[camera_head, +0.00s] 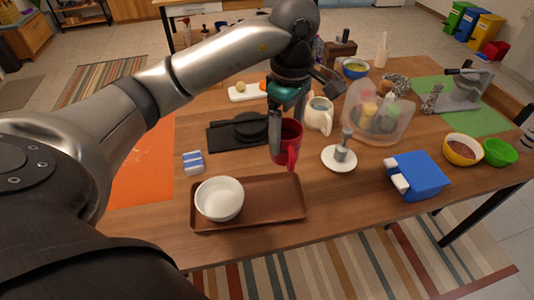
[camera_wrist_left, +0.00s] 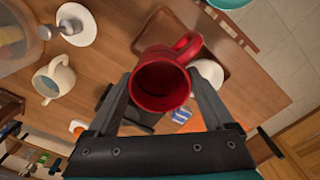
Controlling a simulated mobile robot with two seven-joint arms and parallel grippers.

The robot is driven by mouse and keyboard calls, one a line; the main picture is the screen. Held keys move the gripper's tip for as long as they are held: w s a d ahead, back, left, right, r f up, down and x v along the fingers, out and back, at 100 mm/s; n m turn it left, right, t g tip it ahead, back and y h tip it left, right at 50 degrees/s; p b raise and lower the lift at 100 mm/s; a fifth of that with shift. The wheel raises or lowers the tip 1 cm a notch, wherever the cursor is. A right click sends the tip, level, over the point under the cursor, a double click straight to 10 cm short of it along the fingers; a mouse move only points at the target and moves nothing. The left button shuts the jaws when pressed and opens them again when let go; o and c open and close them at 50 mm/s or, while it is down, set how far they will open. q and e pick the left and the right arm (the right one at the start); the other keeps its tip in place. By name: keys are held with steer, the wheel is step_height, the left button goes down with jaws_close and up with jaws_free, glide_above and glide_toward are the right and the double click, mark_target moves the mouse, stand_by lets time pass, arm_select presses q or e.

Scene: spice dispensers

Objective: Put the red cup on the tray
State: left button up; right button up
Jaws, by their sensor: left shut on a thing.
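The red cup (camera_head: 289,146) is held by my left gripper (camera_head: 280,133), above and just behind the brown tray (camera_head: 262,213) in the head view. In the left wrist view the red cup (camera_wrist_left: 162,80) sits between the two fingers of my left gripper (camera_wrist_left: 160,92), its handle toward the upper right. The gripper is shut on the cup. The tray (camera_wrist_left: 172,32) shows behind the cup there, partly hidden. A white bowl (camera_head: 219,199) stands on the left part of the tray; the right part is bare. My right gripper is not in view.
A white stand with a grey handle (camera_head: 339,157) is right of the cup, and a cream mug (camera_head: 319,115) is behind it. A small blue-and-white block (camera_head: 193,163) lies left, near a black board (camera_head: 228,138). A blue box (camera_head: 419,174) is farther right.

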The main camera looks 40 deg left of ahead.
arm_select(q)
step_height(320, 180, down, 17)
steer(key=b, duration=0.2)
steer(key=shift+r+b, duration=0.1)
steer(key=shift+b, duration=0.25)
steer(key=shift+f, duration=0.4)
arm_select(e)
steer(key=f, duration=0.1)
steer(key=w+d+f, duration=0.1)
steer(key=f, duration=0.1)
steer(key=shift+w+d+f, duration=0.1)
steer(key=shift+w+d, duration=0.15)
arm_select(q)
steer(key=o, duration=1.4)
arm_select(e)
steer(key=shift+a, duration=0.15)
